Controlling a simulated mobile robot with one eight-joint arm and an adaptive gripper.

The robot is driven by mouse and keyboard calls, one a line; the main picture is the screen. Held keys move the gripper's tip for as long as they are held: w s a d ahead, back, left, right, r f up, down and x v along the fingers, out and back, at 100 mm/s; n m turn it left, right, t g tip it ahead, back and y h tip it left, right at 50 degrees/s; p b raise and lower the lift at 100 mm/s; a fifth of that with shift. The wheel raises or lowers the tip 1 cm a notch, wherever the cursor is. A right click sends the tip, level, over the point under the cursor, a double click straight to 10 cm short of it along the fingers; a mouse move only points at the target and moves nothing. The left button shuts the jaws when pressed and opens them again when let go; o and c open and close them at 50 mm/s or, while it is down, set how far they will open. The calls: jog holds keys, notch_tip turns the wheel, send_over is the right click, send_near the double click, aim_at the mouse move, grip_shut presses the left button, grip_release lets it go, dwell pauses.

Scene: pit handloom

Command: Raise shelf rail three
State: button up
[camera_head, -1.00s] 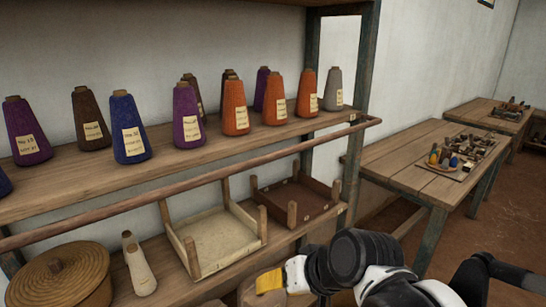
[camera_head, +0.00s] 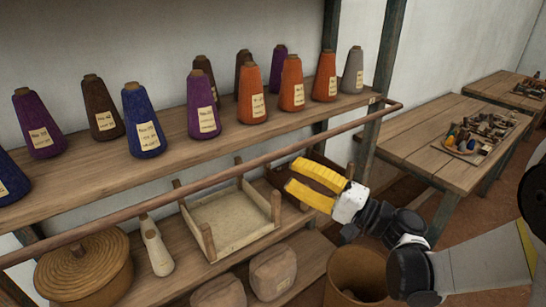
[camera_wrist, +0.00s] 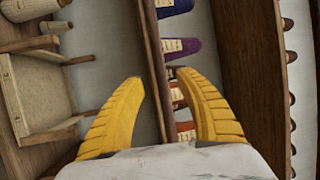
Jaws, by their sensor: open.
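A long brown round rail (camera_head: 235,168) runs slantwise along the front of the shelf of yarn cones in the head view. It appears level with the shelf and has no number that I can read. My gripper (camera_head: 296,177) has yellow fingers, spread open and empty, just below the rail's right half in the head view. In the wrist view my gripper (camera_wrist: 163,85) also stands open, with a wooden bar between and beyond its fingertips. I cannot tell there whether that bar is the rail or the shelf edge. No contact is visible.
Several yarn cones (camera_head: 204,105) stand on the shelf above the rail. Below it are a cream tray (camera_head: 235,222) with corner posts, a lidded basket (camera_head: 85,268) and a pale cone (camera_head: 157,246). A shelf post (camera_head: 386,70) and a table (camera_head: 425,158) are to the right.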

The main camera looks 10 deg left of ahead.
aim_at(269, 162)
jog(key=x, duration=0.8)
jog(key=shift+w+a+b, duration=0.1)
jog(key=shift+a+b, duration=0.1)
jog(key=shift+b, duration=0.2)
jog(key=shift+c, duration=0.5)
grip_shut()
